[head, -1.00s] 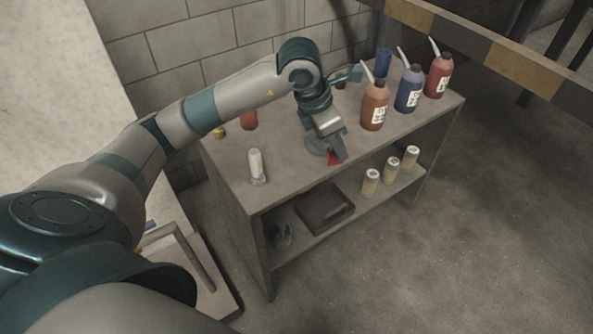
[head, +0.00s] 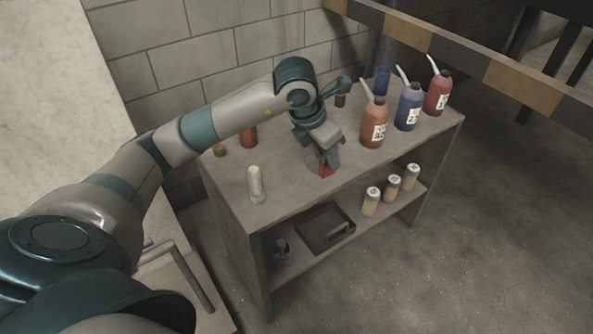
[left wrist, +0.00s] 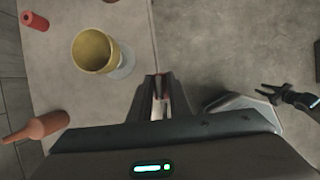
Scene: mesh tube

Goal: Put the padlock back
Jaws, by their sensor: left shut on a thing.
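The padlock (head: 325,171) shows as a small red piece at the tips of my left gripper (head: 325,160), low over the front part of the grey bench top (head: 290,193). The gripper is shut on it and hides most of it; I cannot tell whether it touches the bench. In the left wrist view, a thin reddish piece (left wrist: 157,90) shows between the close-set fingers of the left gripper (left wrist: 162,80). The fingers point away from the camera.
Three spouted bottles, orange (head: 374,124), blue (head: 408,108) and red (head: 437,94), stand at the bench's right. A whitish bottle (head: 256,184) stands front left. The lower shelf holds a dark tray (head: 318,240) and three pale cans (head: 392,188). A striped beam (head: 430,52) runs behind.

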